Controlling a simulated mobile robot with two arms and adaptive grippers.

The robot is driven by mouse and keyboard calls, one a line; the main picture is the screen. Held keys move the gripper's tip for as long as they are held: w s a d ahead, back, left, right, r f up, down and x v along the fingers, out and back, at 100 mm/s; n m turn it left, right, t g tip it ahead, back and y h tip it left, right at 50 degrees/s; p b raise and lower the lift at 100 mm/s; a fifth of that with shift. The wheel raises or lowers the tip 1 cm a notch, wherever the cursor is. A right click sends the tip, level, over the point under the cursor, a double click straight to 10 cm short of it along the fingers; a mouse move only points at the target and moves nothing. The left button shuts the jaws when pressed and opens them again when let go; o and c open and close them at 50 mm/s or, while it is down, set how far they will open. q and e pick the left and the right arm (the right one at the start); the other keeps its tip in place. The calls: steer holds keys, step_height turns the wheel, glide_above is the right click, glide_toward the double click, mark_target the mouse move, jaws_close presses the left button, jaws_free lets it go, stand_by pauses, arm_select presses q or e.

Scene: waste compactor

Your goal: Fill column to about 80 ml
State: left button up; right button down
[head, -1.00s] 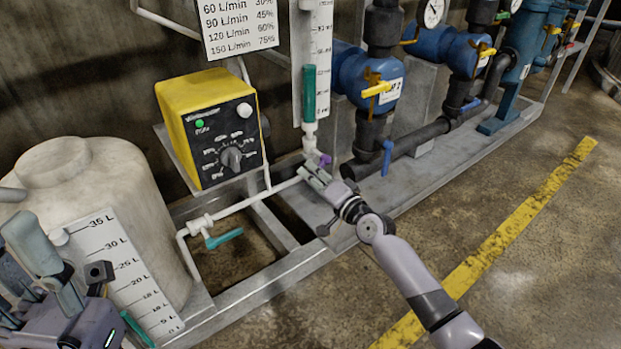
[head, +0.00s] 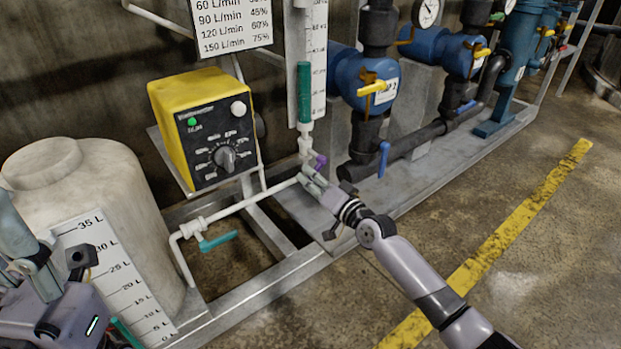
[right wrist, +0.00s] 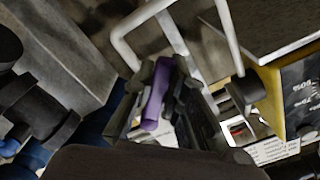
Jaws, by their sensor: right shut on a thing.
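The calibration column (head: 312,65) stands upright at the back centre of the head view, a clear tube with teal liquid (head: 304,92) in its lower part, beside a white scale. The scale's numbers are too small to read surely. Below it sits a small valve with a purple handle (head: 320,161). My right gripper (head: 309,176) is at this valve. In the right wrist view the purple handle (right wrist: 157,95) lies between my right fingers, which are shut on it. My left gripper (head: 30,265) is at the lower left, in front of the white tank; its fingertips are partly cut off.
The yellow dosing pump (head: 200,125) with a dial and green light is left of the column. A white pipe carries a teal-handled valve (head: 218,241). The white tank (head: 115,200) stands at left. Blue pumps (head: 365,80) and dark pipes stand right. The floor at right is clear.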

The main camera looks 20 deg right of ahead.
steer(key=c, duration=1.6)
jaws_free()
steer(key=v, duration=1.2)
steer(key=shift+r, duration=0.1)
